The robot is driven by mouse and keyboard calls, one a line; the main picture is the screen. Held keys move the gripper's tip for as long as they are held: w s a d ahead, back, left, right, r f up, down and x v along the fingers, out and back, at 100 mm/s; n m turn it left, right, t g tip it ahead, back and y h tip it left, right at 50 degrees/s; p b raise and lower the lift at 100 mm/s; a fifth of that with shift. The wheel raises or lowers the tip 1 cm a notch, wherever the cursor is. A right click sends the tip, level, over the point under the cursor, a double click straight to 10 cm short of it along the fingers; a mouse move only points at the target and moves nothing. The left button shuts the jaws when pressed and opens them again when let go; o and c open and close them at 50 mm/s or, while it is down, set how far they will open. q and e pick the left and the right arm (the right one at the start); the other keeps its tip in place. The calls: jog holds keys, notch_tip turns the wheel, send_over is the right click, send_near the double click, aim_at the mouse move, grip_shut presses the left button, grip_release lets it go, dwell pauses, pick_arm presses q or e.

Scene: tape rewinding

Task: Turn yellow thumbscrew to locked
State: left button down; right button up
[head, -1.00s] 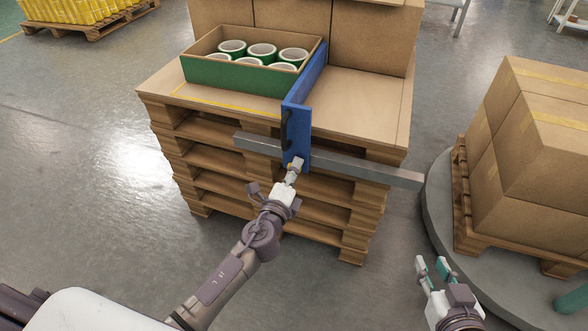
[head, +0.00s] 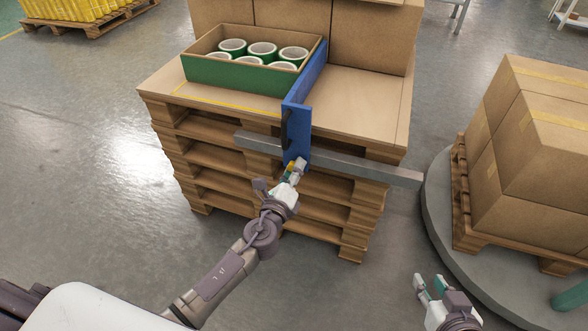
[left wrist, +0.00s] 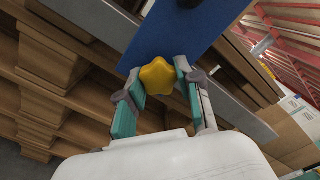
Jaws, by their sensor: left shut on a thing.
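The yellow thumbscrew (left wrist: 158,76) is a star-shaped knob on the lower end of a blue bracket (head: 298,124) that rides on a grey metal bar (head: 352,166). In the left wrist view the blue bracket (left wrist: 175,32) lies behind the knob. My left gripper (left wrist: 158,88) is shut on the knob, with a teal finger on each side. In the head view my left gripper (head: 294,168) reaches the bracket's lower end and mostly hides the thumbscrew. My right gripper (head: 431,286) is open and empty at the lower right, away from the bar.
A green-sided box (head: 235,76) with several tape rolls (head: 262,51) stands left of the bracket on the pallet-stack top (head: 360,105). Stacked cartons (head: 540,150) stand at the right on a round grey platform (head: 445,235).

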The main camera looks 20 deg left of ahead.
pick_arm(q)
jog(key=c, duration=0.7)
grip_release()
jog(key=shift+c, duration=0.2)
jog(key=shift+s, duration=0.1)
jog(key=s, duration=1.2)
jog(key=shift+a, duration=0.25)
